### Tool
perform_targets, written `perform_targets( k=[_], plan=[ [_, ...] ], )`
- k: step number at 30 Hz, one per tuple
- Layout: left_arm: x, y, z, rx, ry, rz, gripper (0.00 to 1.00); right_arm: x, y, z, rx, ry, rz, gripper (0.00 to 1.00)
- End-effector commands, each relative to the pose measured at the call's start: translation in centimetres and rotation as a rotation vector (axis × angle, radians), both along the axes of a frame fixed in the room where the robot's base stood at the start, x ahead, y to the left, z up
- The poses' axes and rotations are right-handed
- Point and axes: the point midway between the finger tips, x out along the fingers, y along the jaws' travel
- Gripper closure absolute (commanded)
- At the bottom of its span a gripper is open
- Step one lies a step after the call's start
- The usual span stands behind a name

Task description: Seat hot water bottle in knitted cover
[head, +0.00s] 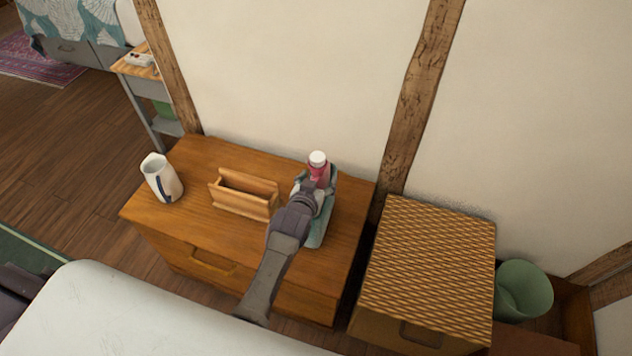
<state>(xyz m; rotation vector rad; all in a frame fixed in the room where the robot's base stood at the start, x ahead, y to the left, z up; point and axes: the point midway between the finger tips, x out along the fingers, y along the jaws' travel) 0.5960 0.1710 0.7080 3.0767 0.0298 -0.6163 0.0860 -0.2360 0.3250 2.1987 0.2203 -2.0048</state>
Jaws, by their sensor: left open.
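A pink-red hot water bottle (320,176) with a white cap stands upright toward the back right of the wooden chest top. A grey-green piece (317,236), which looks like the knitted cover, sits around or beneath its lower part. I cannot tell how deep the bottle sits in it. My left gripper (309,191) is open, right in front of the bottle, with its fingers close to the bottle's front. Whether they touch is unclear. The gripper and wrist hide the bottle's lower part and part of the grey-green piece. My right gripper is out of view.
The chest (195,215) also holds a wooden slotted holder (244,195) left of my gripper and a white jug (161,178) near the left edge. A woven-topped box (427,265) stands to the right. The wall (280,75) is close behind.

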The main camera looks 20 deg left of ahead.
Motion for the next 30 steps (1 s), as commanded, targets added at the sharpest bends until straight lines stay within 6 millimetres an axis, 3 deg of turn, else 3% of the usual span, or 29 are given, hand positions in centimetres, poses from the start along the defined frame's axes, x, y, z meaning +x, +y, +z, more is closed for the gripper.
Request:
perform_targets(
  k=[5, 18, 24, 30],
  plan=[
    [-1.5, 0.0, 0.8, 0.0, 0.001, 0.0, 0.27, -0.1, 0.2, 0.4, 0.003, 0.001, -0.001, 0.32],
    [-9.6, -0.2, 4.1, 0.0, 0.001, -0.001, 0.27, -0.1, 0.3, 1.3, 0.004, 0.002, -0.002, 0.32],
    [-11.0, -0.2, 4.7, 0.0, 0.001, 0.0, 0.27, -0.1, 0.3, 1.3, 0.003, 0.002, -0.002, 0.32],
    [-11.1, -0.2, 4.8, 0.0, -0.001, 0.0, 0.27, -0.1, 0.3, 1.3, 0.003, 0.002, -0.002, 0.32]
  ],
)
